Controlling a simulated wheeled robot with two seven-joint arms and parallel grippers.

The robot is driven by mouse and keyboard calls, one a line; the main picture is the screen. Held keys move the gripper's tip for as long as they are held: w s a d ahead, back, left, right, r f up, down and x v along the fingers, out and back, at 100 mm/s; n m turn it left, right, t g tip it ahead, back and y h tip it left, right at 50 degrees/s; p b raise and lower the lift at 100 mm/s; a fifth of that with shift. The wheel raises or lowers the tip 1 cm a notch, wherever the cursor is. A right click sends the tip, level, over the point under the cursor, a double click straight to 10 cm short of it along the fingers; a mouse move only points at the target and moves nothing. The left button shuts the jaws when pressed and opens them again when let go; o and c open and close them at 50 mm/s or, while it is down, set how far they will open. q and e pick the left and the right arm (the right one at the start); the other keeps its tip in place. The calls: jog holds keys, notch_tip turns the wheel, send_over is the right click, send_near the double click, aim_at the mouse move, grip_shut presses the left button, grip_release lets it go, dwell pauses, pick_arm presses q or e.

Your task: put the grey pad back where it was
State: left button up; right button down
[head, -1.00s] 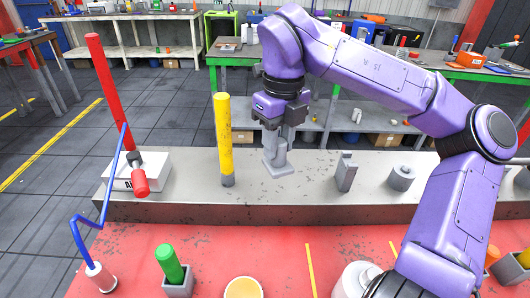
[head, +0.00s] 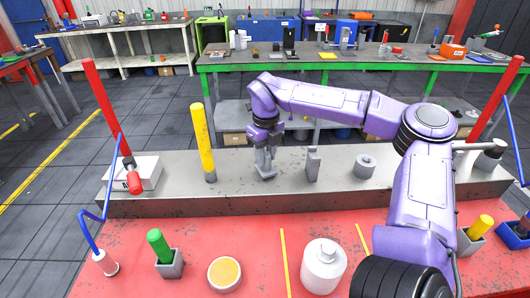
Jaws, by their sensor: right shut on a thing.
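My right gripper (head: 265,157) points down over the steel-topped block, between the yellow post and an upright grey plate. It is shut on a grey piece (head: 266,172), which I take to be the grey pad. Its lower part shows just under the fingers, at the block's top, and the rest is hidden by the jaws. I cannot tell whether it touches the top. My left gripper is not in view.
The yellow post (head: 203,143) stands close on the left. The upright grey plate (head: 313,164) and a grey ring (head: 365,167) stand on the right. A white box (head: 144,172) with a red lever is further left. The red table (head: 180,218) lies in front.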

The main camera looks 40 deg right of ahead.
jog(key=shift+f, duration=0.1)
jog(key=shift+w+a+f, duration=0.1)
jog(key=shift+w+f, duration=0.15)
jog(key=c, duration=0.9)
grip_release()
jog(key=shift+w+f, duration=0.15)
jog(key=shift+w, duration=0.15)
jog(key=shift+o, duration=0.6)
jog(key=shift+w+f, duration=0.1)
jog(key=shift+w, duration=0.05)
jog(key=shift+s+r, duration=0.4)
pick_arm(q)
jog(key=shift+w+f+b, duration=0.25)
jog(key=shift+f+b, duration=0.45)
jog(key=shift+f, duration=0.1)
pick_arm(e)
notch_tip(320, 180, up, 12)
